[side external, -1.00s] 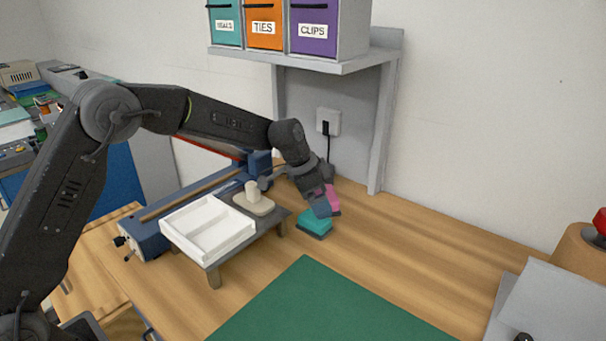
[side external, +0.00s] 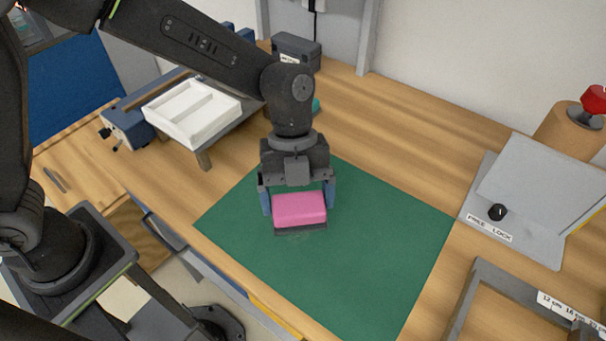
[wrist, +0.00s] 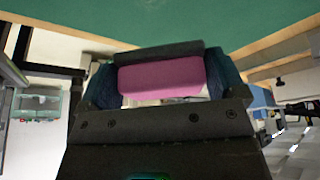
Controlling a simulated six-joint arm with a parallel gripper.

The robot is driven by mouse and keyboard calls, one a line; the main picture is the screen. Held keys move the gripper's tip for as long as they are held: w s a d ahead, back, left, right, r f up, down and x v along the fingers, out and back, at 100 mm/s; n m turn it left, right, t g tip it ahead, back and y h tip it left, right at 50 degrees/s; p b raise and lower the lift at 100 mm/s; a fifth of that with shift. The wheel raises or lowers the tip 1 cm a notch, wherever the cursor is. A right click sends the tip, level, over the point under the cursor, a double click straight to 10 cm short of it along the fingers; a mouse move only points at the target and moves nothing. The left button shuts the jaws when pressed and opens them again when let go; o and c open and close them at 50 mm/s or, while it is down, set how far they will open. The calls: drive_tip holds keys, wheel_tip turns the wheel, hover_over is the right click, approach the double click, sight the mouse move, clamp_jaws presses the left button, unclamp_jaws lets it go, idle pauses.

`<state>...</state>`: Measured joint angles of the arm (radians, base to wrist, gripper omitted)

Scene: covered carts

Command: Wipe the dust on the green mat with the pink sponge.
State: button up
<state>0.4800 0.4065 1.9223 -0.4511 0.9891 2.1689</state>
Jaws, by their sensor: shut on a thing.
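The pink sponge (side external: 299,209), with a dark grey underside layer, is between the two blue fingers of my gripper (side external: 298,200). My gripper is shut on it and points down over the upper middle of the green mat (side external: 372,236). The sponge is at or just above the mat; I cannot tell if it touches. A faint greyish smudge (side external: 298,237), perhaps the dust, shows just in front of the sponge. In the wrist view the pink sponge (wrist: 162,79) sits between the fingers, with the green mat (wrist: 190,22) beyond it.
A white divided tray (side external: 192,112) stands on a low stand at left. A teal sponge (side external: 316,106) is partly hidden behind my gripper. A grey panel marked FREE LOCK (side external: 515,215) and a grey frame (side external: 484,281) flank the mat's right. The mat's front and right are clear.

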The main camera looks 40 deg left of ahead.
hover_over(300, 237)
drive_tip(key=a, duration=0.1)
drive_tip(key=shift+w+f, duration=0.2)
drive_tip(key=shift+f, duration=1.25)
drive_tip(key=shift+w+f, duration=0.15)
drive_tip(key=shift+f, duration=1.3)
wheel_tip(300, 237, down, 2)
drive_tip(key=shift+f, duration=0.1)
drive_tip(key=shift+s, duration=0.85)
drive_tip(key=shift+c, duration=0.4)
drive_tip(key=shift+s, duration=1.15)
drive_tip(key=shift+w, duration=1.85)
drive_tip(key=shift+w+r, duration=0.2)
drive_tip(key=shift+w, duration=0.05)
drive_tip(key=shift+s+r, duration=0.1)
drive_tip(key=shift+r, duration=3.85)
